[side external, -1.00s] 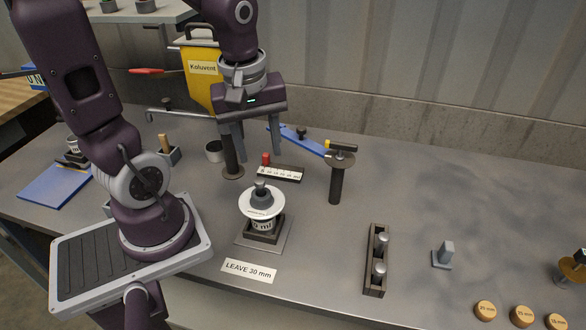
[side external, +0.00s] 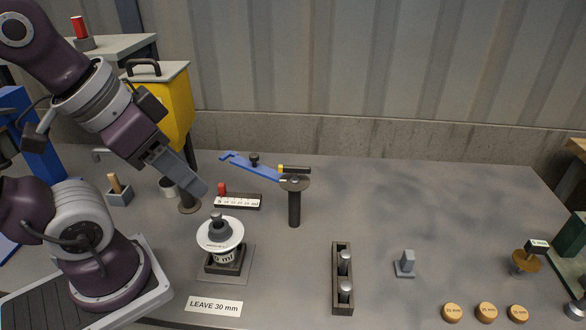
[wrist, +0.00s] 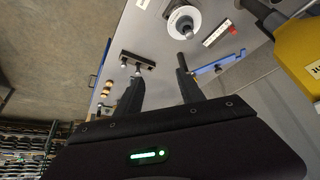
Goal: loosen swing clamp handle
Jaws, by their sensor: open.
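A dark post (side external: 294,208) with a round plate on top stands behind the middle of the bench. A black handle with a yellow end (side external: 294,169) lies across its top. I cannot tell for sure which part is the clamp handle. My gripper (side external: 198,187) is tilted down to the right, left of this post and apart from it. In the wrist view its fingers (wrist: 159,67) are spread with nothing between them.
A white-disc insulator stack (side external: 220,236) stands at front left, near the LEAVE 30 mm card (side external: 214,305). A pin rack (side external: 343,280), a grey block (side external: 405,265) and wooden discs (side external: 486,311) are to the right. A yellow container (side external: 170,100) stands behind my gripper. The back right bench is clear.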

